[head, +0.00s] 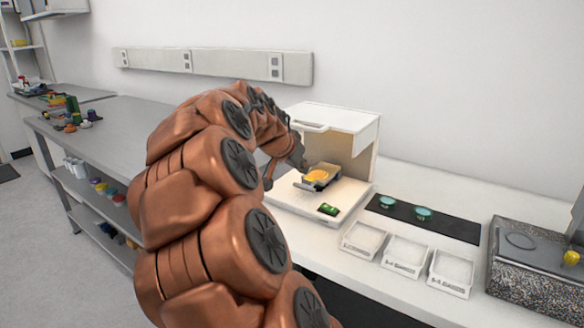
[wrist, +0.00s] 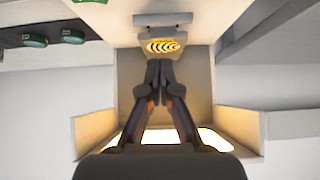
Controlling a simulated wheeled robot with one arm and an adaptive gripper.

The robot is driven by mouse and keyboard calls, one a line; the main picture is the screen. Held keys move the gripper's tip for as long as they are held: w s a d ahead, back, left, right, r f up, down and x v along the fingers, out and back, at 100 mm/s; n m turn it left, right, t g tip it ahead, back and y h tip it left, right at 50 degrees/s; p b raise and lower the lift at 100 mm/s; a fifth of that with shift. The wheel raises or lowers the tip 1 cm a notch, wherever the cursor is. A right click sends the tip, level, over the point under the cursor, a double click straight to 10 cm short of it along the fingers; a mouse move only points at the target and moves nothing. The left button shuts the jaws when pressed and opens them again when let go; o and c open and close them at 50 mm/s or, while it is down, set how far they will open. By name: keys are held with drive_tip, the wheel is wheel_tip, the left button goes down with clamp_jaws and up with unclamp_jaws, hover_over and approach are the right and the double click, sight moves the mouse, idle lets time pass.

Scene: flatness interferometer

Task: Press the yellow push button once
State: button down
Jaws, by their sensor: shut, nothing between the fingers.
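My gripper (head: 297,158) reaches into the open front of a white box-shaped instrument (head: 335,118). In the wrist view my gripper (wrist: 158,66) is shut and empty, its fingertips together just short of a grey block that bears a yellow disc with dark curved stripes (wrist: 162,46). In the head view this disc (head: 317,175) looks plain orange-yellow. A small yellow part (head: 571,258) sits on the speckled block at the far right; I cannot tell whether it is the push button. A green switch (head: 328,209) is on the instrument's base.
Two green discs (head: 424,214) lie on a black mat (head: 452,227) right of the instrument. Several white trays (head: 405,255) stand along the bench front. A speckled granite block (head: 525,272) is at the right edge. My arm hides part of the bench.

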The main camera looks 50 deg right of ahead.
drive_tip(key=s+a+f+n+y, duration=0.2)
drive_tip(key=a+f+n, duration=0.1)
drive_tip(key=a, duration=0.6)
drive_tip(key=s+a+f+n+y, duration=0.1)
drive_tip(key=a+f+n+y, duration=0.15)
drive_tip(key=a, duration=0.65)
drive_tip(key=s+a+f+n+y, duration=0.1)
drive_tip(key=s+a+f+n, duration=0.2)
drive_tip(key=a, duration=0.5)
drive_tip(key=s+a+f+n+g+y, duration=0.2)
drive_tip(key=s+a+f+n, duration=0.25)
drive_tip(key=s+a, duration=0.35)
drive_tip(key=s+a+f+n+g+y, duration=0.15)
drive_tip(key=s+a+f+n, duration=0.35)
drive_tip(key=a, duration=0.5)
wheel_tip(320, 180, up, 16)
drive_tip(key=t+p, duration=0.1)
drive_tip(key=p, duration=1.3)
drive_tip(key=shift+w+f, duration=0.15)
